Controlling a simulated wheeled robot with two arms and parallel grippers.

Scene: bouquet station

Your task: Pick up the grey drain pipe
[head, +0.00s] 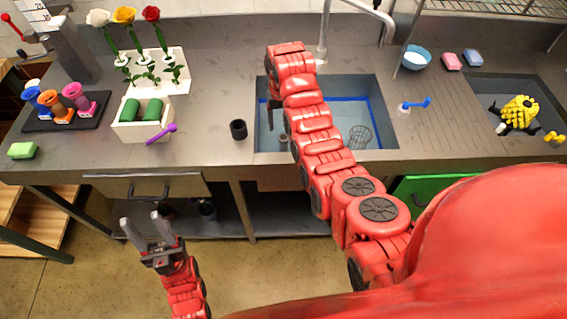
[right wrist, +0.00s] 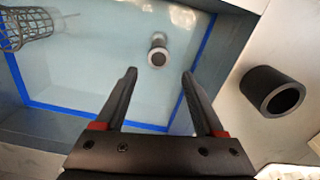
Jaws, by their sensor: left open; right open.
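A short grey pipe (right wrist: 158,50) with a dark round opening stands in the sink in the right wrist view, just beyond my fingertips and roughly centred between them. My left gripper (head: 141,220) is open and empty, low in front of the counter, far from the sink.
A dark hollow cylinder (head: 238,130) stands on the counter left of the sink; it also shows in the right wrist view (right wrist: 272,92). A wire basket (head: 359,136) lies in the sink. A faucet (head: 325,30) rises behind.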

